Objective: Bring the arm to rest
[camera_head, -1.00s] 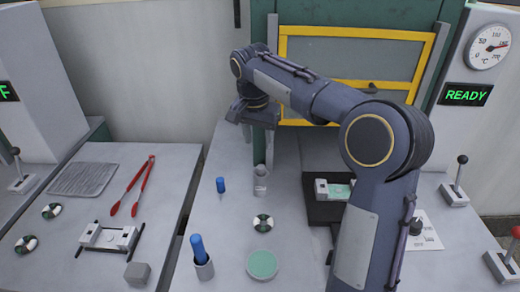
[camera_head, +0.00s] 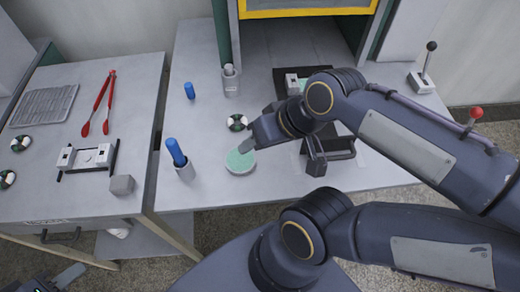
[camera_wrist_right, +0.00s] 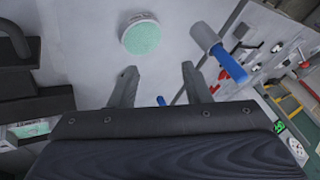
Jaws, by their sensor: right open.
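My right arm comes in from the right in the head view. My right gripper (camera_head: 243,148) is above the bench, with its tip overlapping the green round pad (camera_head: 238,162) in the picture. In the right wrist view its two fingers (camera_wrist_right: 160,87) are apart with nothing between them. The green pad (camera_wrist_right: 141,38) lies beyond the fingertips there, apart from them. A part that looks like my left gripper (camera_head: 66,277) shows at the bottom left corner, cut off by the frame edge; its jaws cannot be made out.
A blue piece (camera_head: 189,90), a grey cylinder (camera_head: 230,82) and a black-and-white disc (camera_head: 238,122) stand behind. Red tongs (camera_head: 98,103) and a wire rack (camera_head: 45,105) lie on the left table.

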